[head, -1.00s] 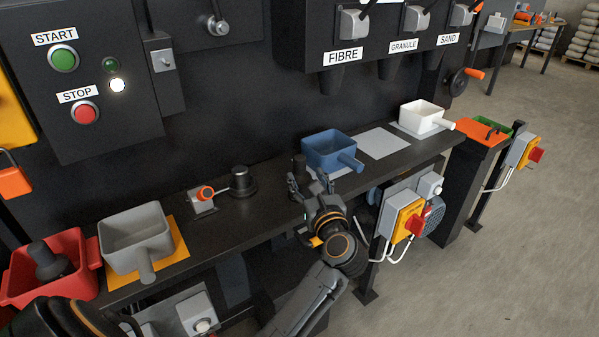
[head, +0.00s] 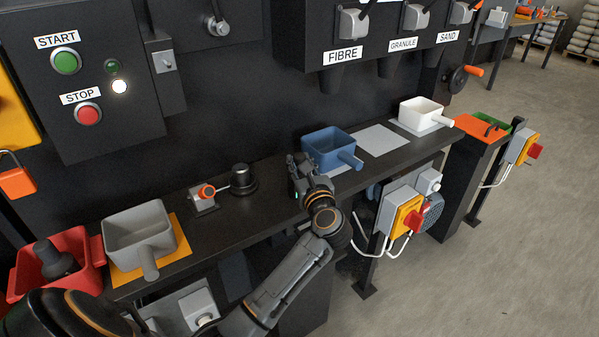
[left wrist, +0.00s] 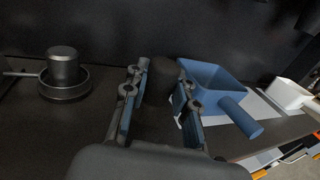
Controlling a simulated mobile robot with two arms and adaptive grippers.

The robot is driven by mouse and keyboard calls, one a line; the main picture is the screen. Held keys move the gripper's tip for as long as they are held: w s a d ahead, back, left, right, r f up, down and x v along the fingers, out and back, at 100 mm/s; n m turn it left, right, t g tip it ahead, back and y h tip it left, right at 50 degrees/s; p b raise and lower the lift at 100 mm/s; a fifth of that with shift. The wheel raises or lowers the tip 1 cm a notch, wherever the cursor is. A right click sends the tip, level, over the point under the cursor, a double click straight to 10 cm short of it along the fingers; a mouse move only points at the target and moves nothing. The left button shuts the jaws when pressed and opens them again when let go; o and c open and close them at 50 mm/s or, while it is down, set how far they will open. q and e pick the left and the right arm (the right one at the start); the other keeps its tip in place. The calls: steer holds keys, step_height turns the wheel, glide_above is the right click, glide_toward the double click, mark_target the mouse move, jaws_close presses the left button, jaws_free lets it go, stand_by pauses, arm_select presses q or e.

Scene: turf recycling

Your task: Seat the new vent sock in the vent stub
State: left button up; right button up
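The vent stub (head: 243,181) appears to be the dark upright cylinder in a round collar on the bench; it also shows at left in the left wrist view (left wrist: 64,72). A dark cylinder (left wrist: 162,76), which looks like the new vent sock, stands between the spread fingers of my left gripper (left wrist: 158,95). Its lower part is hidden, and I cannot tell whether the fingers touch it. My right gripper is out of view.
The blue bin (head: 329,148) is close right of the gripper. A clamp with an orange knob (head: 206,192) sits left of the stub. A grey bin (head: 137,236), a red bin (head: 80,272) holding a dark flanged piece (head: 52,259), and a white bin (head: 422,114) line the bench.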

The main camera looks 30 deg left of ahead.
mark_target(300, 157)
arm_select(q)
jaws_close()
steer(key=shift+r+p, duration=0.45)
steer(key=shift+r, duration=0.1)
steer(key=r+p, duration=0.3)
steer(key=shift+s+d+r, duration=0.25)
steer(key=shift+s, duration=0.05)
steer(key=s+d+r+p, duration=0.6)
steer(key=s+r, duration=0.2)
steer(key=s, duration=0.3)
steer(key=shift+s+d+r+p, duration=0.2)
steer(key=shift+d+p, duration=0.15)
steer(key=shift+d, duration=0.05)
